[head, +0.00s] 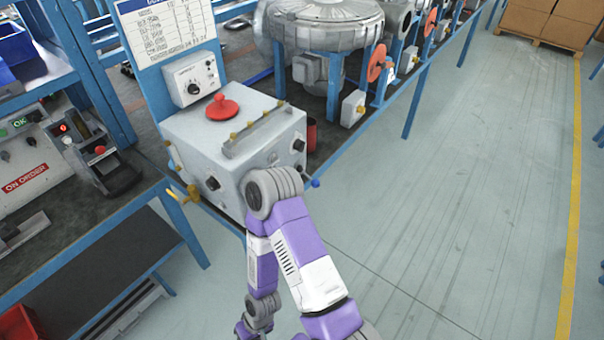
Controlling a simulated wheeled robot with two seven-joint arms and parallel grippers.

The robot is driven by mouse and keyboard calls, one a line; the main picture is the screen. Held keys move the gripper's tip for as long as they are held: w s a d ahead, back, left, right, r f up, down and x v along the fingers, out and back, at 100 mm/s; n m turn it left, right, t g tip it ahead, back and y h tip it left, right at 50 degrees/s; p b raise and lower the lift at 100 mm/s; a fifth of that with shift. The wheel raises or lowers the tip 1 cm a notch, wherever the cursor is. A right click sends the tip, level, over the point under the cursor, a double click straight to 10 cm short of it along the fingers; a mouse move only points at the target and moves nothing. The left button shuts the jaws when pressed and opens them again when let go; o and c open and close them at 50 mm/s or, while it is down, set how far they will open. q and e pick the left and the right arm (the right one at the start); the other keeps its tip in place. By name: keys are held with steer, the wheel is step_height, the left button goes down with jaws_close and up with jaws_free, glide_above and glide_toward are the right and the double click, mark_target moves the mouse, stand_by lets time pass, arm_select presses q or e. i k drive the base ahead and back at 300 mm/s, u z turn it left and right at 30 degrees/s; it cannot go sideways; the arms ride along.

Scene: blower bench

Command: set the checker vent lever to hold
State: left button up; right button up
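The checker appears to be the pale grey box (190,135) on the bench, with a red mushroom-shaped knob (221,107) on top. A yellow lever-like handle (191,194) sticks out at its lower left corner. A small blue-tipped handle (315,183) shows at its lower right side. I cannot tell which one is the vent lever, and no hold marking is readable. One of my purple and white arms bends up in front of the box and hides part of its front face. Neither gripper's fingers show in the head view.
A bar with brass fittings (258,132) lies across the box top. A control panel (193,77) and a printed chart (165,27) stand behind it. A large grey blower (325,25) is farther back. An ON ORDER unit (30,175) sits left.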

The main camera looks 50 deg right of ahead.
mark_target(315, 182)
steer(key=z, duration=0.95)
steer(key=i, duration=0.35)
steer(key=z, duration=1.75)
steer(key=i, duration=0.5)
steer(key=u, duration=0.05)
